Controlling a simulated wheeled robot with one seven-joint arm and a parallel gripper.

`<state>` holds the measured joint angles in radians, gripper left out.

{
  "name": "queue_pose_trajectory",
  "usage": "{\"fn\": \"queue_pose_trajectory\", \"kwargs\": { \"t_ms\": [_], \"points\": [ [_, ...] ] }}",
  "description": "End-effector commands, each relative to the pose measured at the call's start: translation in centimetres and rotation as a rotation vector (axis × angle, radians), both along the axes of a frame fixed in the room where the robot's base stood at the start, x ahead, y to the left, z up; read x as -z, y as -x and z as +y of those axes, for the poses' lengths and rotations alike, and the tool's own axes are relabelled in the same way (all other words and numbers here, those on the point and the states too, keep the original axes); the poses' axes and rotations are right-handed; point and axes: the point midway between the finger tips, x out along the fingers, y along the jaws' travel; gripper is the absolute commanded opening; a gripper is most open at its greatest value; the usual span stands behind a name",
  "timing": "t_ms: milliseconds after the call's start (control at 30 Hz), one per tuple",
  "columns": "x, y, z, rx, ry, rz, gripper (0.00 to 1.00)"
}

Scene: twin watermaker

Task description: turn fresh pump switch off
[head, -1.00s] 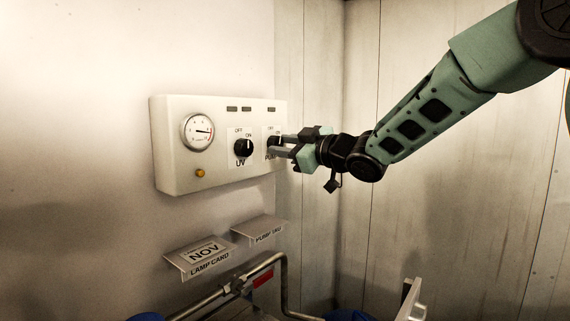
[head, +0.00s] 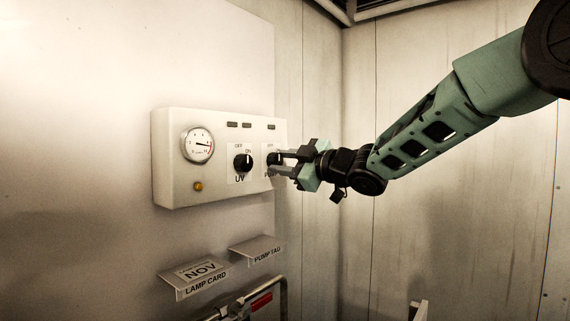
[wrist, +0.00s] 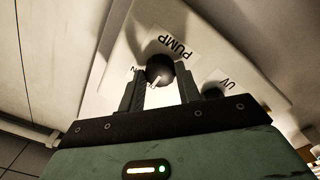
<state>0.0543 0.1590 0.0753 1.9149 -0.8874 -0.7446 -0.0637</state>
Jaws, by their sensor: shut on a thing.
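The pump switch is a round black knob (head: 273,158) at the right end of a cream control box (head: 175,187) on the wall. In the wrist view the knob (wrist: 160,68) sits on a white plate marked PUMP, with a light pointer line on it. My gripper (head: 280,163) reaches in from the right, its two dark fingers on either side of the knob. It is shut on the knob, as the wrist view (wrist: 160,80) also shows. The fingers partly hide the knob and its lettering in the head view, so I cannot tell its setting.
Left of it is the UV knob (head: 243,163), its line near ON, close to my fingers. A round gauge (head: 198,146) and an amber button (head: 198,186) are further left. Below are the lamp card holder (head: 196,277) and pump tag holder (head: 257,249). A corner wall stands right.

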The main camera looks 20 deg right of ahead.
Motion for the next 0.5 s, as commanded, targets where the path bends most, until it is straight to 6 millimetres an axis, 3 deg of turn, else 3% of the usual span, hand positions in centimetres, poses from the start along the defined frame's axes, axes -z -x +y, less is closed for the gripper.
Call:
{"fn": "queue_pose_trajectory", "kwargs": {
  "t_ms": [33,67,133,500],
  "points": [
    [0.01,0.01,0.00,0.000,0.002,-0.001,0.11],
    [0.01,0.01,0.00,0.000,0.002,-0.001,0.36],
    [0.01,0.01,0.00,0.000,0.001,-0.001,0.55],
    [0.01,0.37,-0.27,0.001,0.000,-0.001,0.55]
  ]
}}
